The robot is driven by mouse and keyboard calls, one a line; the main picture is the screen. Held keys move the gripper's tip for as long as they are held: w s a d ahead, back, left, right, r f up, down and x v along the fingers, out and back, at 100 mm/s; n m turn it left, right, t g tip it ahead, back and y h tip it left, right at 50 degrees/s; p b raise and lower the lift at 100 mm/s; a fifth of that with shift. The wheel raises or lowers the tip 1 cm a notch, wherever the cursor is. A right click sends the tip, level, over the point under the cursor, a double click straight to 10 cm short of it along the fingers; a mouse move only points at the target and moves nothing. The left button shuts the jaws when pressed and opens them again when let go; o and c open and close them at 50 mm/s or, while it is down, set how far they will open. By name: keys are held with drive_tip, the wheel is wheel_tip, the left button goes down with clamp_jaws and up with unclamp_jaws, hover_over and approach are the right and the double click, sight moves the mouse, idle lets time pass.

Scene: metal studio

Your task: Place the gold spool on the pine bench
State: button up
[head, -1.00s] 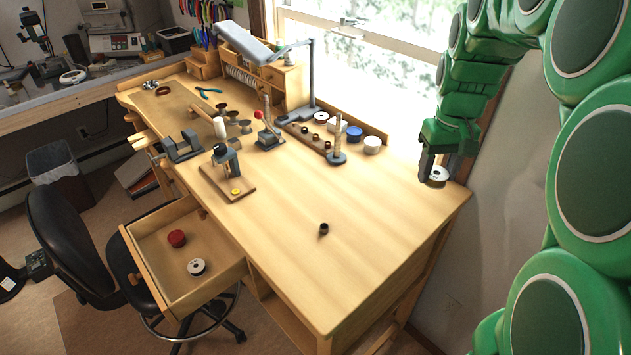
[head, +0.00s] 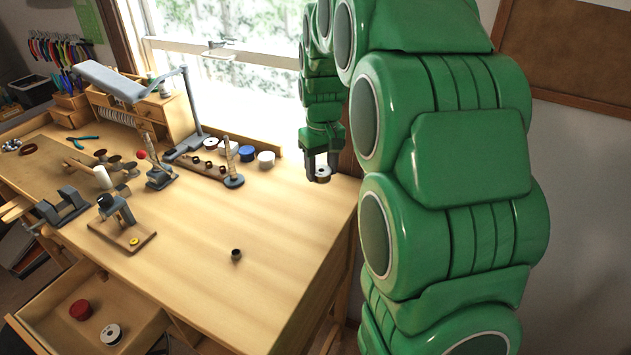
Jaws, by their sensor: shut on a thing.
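The pine bench (head: 250,220) fills the left and middle of the head view, with its bare top reaching to the right back corner. My gripper (head: 321,171) is at that corner, pointing down, with its two dark fingers on either side of a small spool. It is shut on this spool (head: 323,174), which has a pale flange and a dark centre; I take it for the gold spool, though its gold colour is hard to make out. I cannot tell whether the spool touches the bench top or hangs just above it.
Pale and blue tins (head: 246,153) and a dark post stand left of my gripper by the window. A small dark cup (head: 236,255) is on the open bench top. The open drawer (head: 60,312) holds a red tin and a pale spool (head: 111,334).

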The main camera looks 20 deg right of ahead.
hover_over(316, 191)
wheel_tip(316, 191, down, 7)
drive_tip(key=shift+s+r, duration=0.1)
drive_tip(key=shift+r, duration=0.1)
drive_tip(key=shift+f, duration=1.55)
drive_tip(key=shift+f, duration=0.15)
drive_tip(key=o, duration=1)
wheel_tip(316, 191, up, 12)
drive_tip(key=s+a+r+g, duration=0.1)
drive_tip(key=s+a+r, duration=0.15)
drive_tip(key=s, duration=0.85)
drive_tip(key=s+a+r, duration=0.1)
drive_tip(key=s+a, duration=0.2)
drive_tip(key=s, duration=0.7)
drive_tip(key=shift+m+g, duration=0.4)
drive_tip(key=shift+m, duration=0.5)
drive_tip(key=s+a+f, duration=0.1)
drive_tip(key=s, duration=0.6)
drive_tip(key=s+a+f, duration=0.1)
drive_tip(key=s+f, duration=0.1)
drive_tip(key=s, duration=0.5)
drive_tip(key=s+f, duration=0.1)
drive_tip(key=s, duration=0.7)
drive_tip(key=shift+a+f, duration=0.15)
drive_tip(key=shift+a, duration=0.25)
